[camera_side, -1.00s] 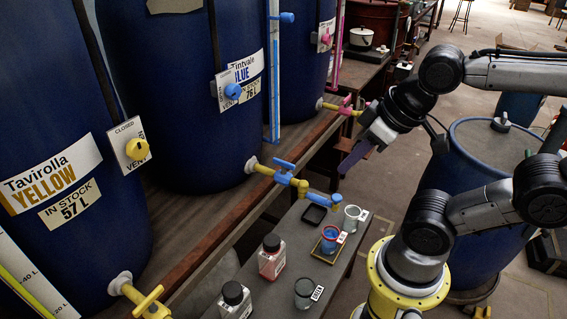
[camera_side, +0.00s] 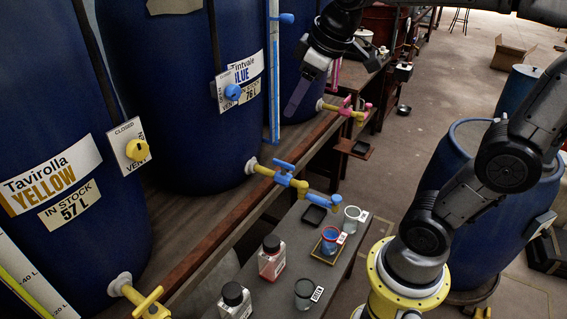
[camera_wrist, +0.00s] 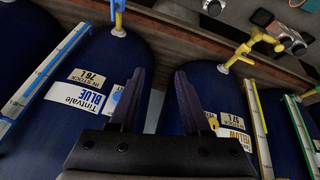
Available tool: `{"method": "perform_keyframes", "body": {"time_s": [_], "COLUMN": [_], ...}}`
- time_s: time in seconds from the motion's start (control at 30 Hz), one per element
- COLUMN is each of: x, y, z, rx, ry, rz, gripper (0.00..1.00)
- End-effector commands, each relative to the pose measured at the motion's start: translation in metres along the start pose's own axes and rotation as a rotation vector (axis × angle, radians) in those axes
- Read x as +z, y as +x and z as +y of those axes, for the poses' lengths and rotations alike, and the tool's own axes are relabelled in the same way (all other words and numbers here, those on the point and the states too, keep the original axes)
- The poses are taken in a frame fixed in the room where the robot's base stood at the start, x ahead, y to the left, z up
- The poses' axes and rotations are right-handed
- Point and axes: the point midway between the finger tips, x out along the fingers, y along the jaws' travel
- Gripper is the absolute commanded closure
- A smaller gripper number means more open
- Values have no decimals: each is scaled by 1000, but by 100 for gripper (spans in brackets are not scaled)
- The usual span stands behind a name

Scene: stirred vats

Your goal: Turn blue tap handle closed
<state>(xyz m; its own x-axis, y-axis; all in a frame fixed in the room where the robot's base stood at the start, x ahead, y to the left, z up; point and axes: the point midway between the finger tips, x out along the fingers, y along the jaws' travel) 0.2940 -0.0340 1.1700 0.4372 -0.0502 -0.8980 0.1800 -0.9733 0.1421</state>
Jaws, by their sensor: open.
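The blue tap handle (camera_side: 284,166) sits on top of the blue tap (camera_side: 290,180), which juts from the foot of the Tintvale Blue vat (camera_side: 200,120). The handle lies roughly in line with its pipe. In the wrist view part of the blue tap (camera_wrist: 118,14) shows at the top edge; its handle cannot be made out there. My gripper (camera_side: 297,98) hangs above the shelf, right of the blue vat and well above the tap, touching nothing. In the wrist view its two purple fingers (camera_wrist: 160,98) stand apart with nothing between them.
The yellow tap (camera_side: 148,302) and pink tap (camera_side: 347,109) flank the blue one along the shelf edge (camera_side: 225,215). Below stands a bench with a blue cup (camera_side: 330,240), a dark tray (camera_side: 314,214), bottles and jars. A blue sight tube (camera_side: 274,80) rises near my gripper.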

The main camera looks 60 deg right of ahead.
Motion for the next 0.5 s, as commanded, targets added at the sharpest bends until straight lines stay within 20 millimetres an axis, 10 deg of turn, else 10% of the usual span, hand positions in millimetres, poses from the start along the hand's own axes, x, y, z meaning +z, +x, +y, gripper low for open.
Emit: {"method": "perform_keyframes", "body": {"time_s": [0.23, 0.5], "x": [-56, -65], "y": [65, 166], "z": [67, 144], "rx": [-2, -33], "ry": [9, 71], "rz": [-126, -270], "gripper": [52, 52]}}
